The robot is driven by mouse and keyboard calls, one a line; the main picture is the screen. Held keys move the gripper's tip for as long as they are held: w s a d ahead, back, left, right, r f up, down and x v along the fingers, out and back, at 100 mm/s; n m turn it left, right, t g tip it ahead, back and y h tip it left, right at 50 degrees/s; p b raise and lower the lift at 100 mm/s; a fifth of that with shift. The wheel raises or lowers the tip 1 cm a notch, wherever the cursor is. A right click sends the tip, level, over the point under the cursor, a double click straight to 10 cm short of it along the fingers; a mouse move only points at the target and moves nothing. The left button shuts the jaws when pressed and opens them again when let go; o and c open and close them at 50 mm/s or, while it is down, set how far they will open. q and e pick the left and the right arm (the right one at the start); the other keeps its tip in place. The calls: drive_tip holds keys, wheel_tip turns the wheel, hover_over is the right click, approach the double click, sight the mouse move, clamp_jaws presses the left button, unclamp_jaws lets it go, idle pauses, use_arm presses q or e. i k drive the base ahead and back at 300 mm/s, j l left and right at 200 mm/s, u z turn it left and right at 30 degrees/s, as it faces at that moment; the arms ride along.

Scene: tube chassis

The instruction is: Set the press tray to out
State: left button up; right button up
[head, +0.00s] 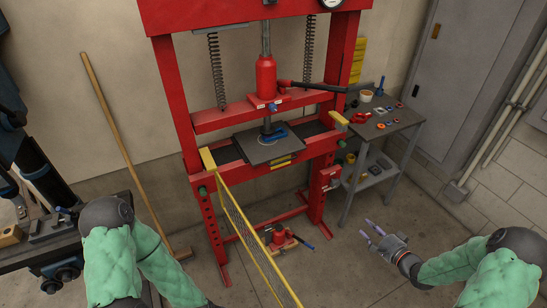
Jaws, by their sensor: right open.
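The red shop press (180,100) stands in the middle of the head view. A dark flat plate, which looks like the press tray (252,150), lies on its bed under the ram. A yellow-and-black striped strip (281,161) shows along its front edge. A blue piece (275,133) lies on top of the plate, below the ram. How far the plate sticks out of the frame is hard to tell. My right gripper (367,229) is open and empty over the floor, right of the press and well apart from the tray. My left gripper is outside the picture.
A yellow-edged mesh guard (245,230) reaches forward from the press's left side. A red jack (279,238) sits low between the posts. A small cart (385,125) with parts stands right of the press. A broom (115,125) leans at the left.

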sight(258, 152)
drive_tip(key=i+j, duration=0.3)
drive_tip(key=j, duration=0.15)
drive_tip(key=i+j, duration=0.3)
drive_tip(key=j, duration=0.15)
drive_tip(key=i+j, duration=0.3)
drive_tip(key=j, duration=0.15)
